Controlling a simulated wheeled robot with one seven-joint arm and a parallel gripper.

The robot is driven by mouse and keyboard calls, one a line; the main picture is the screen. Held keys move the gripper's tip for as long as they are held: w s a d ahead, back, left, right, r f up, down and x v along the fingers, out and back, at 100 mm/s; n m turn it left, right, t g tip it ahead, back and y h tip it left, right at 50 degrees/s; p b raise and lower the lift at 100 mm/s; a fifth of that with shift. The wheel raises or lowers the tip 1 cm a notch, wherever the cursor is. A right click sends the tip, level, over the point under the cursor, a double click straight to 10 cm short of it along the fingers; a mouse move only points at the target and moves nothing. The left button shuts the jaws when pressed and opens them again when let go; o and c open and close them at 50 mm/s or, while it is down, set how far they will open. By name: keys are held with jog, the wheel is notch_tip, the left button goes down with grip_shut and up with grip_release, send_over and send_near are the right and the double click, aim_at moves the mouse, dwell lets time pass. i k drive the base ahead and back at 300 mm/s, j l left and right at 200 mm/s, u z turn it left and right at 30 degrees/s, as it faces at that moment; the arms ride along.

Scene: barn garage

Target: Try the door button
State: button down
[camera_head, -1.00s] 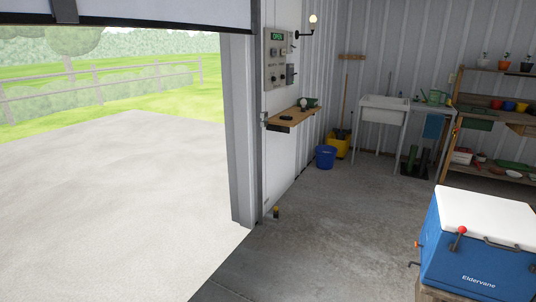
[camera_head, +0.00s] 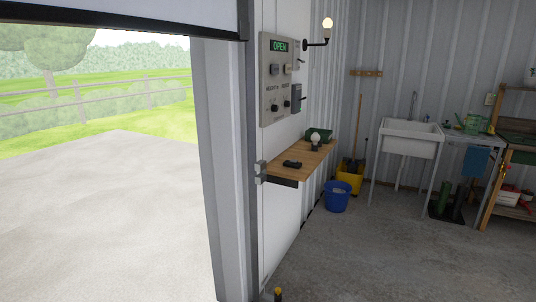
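A grey control panel (camera_head: 282,80) is mounted on the white wall just right of the garage doorway. A lit green "OPEN" sign (camera_head: 279,45) is at its top. Below are small dark knobs or buttons (camera_head: 274,70), too small to tell which is the door button. A dark switch box (camera_head: 296,97) is at its right edge. The garage door (camera_head: 120,14) is raised, with its lower edge across the top left. The doorway below it is open to the outside.
A wooden shelf (camera_head: 312,160) below the panel bears a dark handheld object (camera_head: 292,164) and a bulb (camera_head: 315,140). A blue bucket (camera_head: 337,196), yellow mop bucket (camera_head: 350,178) and sink (camera_head: 411,137) stand beyond. The concrete floor (camera_head: 370,255) is clear.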

aim_at(274, 68)
jog(key=i, duration=3.1)
jog(key=z, duration=0.3)
